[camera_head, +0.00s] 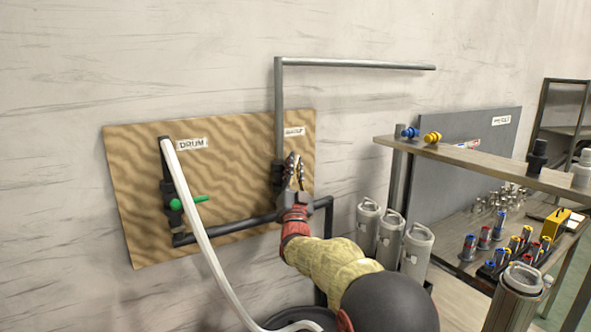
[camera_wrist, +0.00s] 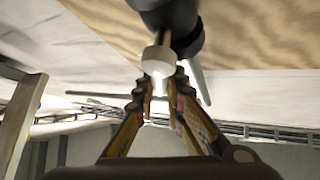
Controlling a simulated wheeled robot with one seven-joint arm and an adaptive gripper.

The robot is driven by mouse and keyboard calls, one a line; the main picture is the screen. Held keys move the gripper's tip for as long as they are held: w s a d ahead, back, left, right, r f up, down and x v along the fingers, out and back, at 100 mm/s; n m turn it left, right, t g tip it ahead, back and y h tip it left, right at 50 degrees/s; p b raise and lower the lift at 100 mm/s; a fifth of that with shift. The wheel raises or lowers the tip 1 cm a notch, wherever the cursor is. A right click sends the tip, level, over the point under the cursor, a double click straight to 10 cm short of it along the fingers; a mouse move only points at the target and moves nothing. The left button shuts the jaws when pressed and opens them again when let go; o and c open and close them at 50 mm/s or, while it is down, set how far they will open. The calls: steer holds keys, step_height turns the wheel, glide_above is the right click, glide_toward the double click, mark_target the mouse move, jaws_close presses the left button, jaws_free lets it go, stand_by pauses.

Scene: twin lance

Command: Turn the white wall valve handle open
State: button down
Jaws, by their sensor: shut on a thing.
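The white valve handle (camera_wrist: 158,58) shows in the wrist view as a short pale piece on a dark valve body (camera_wrist: 180,28), between my fingertips. My gripper (camera_wrist: 162,86) is shut on it. In the head view my gripper (camera_head: 294,168) is at the right-hand pipe on the wooden board (camera_head: 140,235), below the right label (camera_head: 294,131). There the gripper's fingers hide the handle, and its turning angle cannot be told.
A green-handled valve (camera_head: 188,201) and a white hose (camera_head: 195,215) are left of my arm, under the DRUM label (camera_head: 192,145). Several grey canisters (camera_head: 417,250) stand close to the right. A wooden shelf (camera_head: 480,165) juts out at right.

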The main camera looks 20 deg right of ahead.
steer(key=shift+f, duration=0.1)
steer(key=c, duration=1.8)
jaws_free()
steer(key=shift+c, duration=0.2)
steer(key=shift+a, duration=0.1)
steer(key=shift+r+m+g+h+p, duration=0.2)
steer(key=shift+m+g+h+p, duration=0.15)
steer(key=shift+p, duration=0.3)
